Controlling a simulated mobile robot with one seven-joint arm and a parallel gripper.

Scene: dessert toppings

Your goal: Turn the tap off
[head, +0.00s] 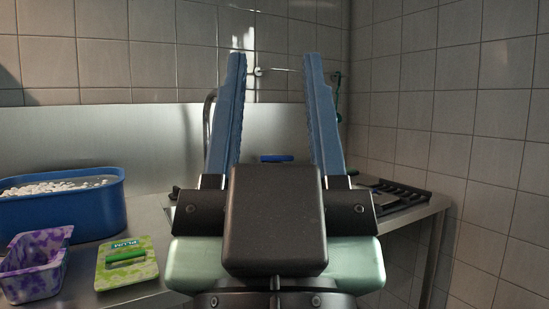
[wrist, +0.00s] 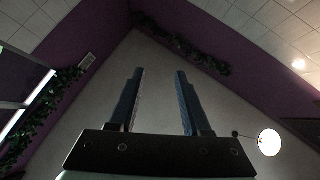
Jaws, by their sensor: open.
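My gripper (head: 275,58) stands upright close to the head camera, its two blue fingers spread wide with nothing between them. The wrist view also shows my gripper (wrist: 160,70) open and empty, pointing up at the ceiling. A curved grey metal pipe (head: 207,112), which looks like the tap's spout, shows just left of the left finger, farther back at the steel splashback. The rest of it is hidden behind my gripper. A small blue piece (head: 277,158) shows low between the fingers; I cannot tell whether it is the tap's handle. No water is visible.
A blue tub (head: 70,212) of white pieces stands on the steel counter (head: 149,218) at left. A purple-patterned container (head: 35,280) and a green patterned item marked PLUM (head: 127,274) are in front. A black grate (head: 400,193) lies right, near the tiled wall (head: 480,130).

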